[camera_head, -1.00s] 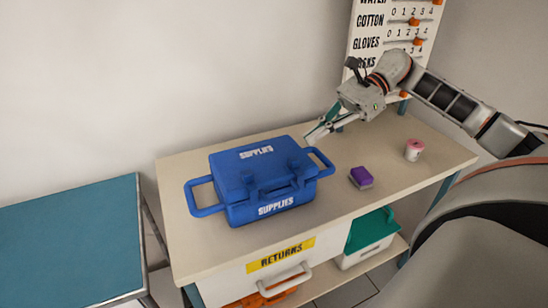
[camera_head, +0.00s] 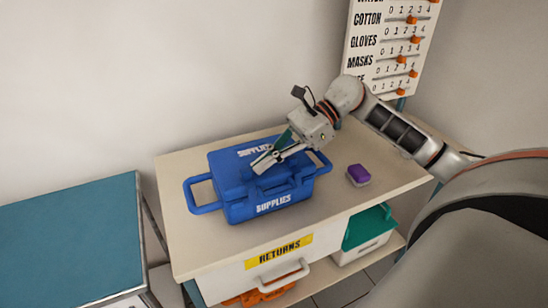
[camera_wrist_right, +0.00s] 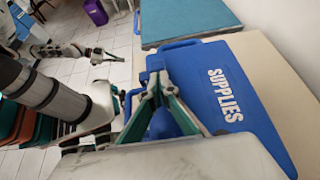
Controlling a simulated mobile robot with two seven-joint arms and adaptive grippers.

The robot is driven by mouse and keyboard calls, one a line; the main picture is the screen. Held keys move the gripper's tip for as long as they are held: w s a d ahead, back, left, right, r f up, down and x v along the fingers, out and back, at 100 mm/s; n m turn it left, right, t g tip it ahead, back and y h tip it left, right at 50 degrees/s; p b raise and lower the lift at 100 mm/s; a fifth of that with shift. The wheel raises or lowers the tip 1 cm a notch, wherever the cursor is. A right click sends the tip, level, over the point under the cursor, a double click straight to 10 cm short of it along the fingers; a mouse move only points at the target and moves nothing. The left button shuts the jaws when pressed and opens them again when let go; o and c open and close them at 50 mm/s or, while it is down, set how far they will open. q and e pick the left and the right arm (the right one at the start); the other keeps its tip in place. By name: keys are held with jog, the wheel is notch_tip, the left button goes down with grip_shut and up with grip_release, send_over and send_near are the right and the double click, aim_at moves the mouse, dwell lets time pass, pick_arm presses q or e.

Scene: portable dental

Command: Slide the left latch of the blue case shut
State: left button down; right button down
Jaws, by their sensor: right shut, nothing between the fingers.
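The blue case (camera_head: 232,205), lettered SUPPLIES, sits with its lid down on the table, with a loop handle at each end. Its latches are the same blue as the front; I cannot make out the left latch's position. My right gripper (camera_head: 258,168) is shut and empty, with its fingertips over the front part of the lid near the left latch area. I cannot tell whether they touch the case. The right wrist view shows the lid (camera_wrist_right: 222,85) beside the fingers (camera_wrist_right: 155,72). My left gripper (camera_wrist_right: 112,57) shows small, away from the case; its opening is unclear.
A purple block (camera_head: 358,175) lies on the tabletop (camera_head: 335,205) right of the case. A RETURNS drawer (camera_head: 262,272) and a green-lidded box (camera_head: 366,228) are below. A teal-topped table (camera_head: 70,235) stands left. A counting board (camera_head: 385,45) is behind.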

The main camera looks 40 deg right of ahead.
aim_at(247, 170)
pick_arm(q)
jog(key=shift+s+f, duration=0.25)
pick_arm(e)
jog(key=shift+w+a, duration=0.1)
jog(key=shift+a, duration=0.25)
jog(key=shift+w+a+f+b, duration=0.1)
jog(key=shift+w+a+b, duration=0.1)
jog(key=shift+a, duration=0.35)
jog(key=shift+w+a+b, duration=0.1)
jog(key=shift+a+b, duration=0.05)
jog(key=shift+a, duration=0.6)
pick_arm(q)
jog(key=shift+w, duration=0.2)
jog(key=shift+w, duration=0.15)
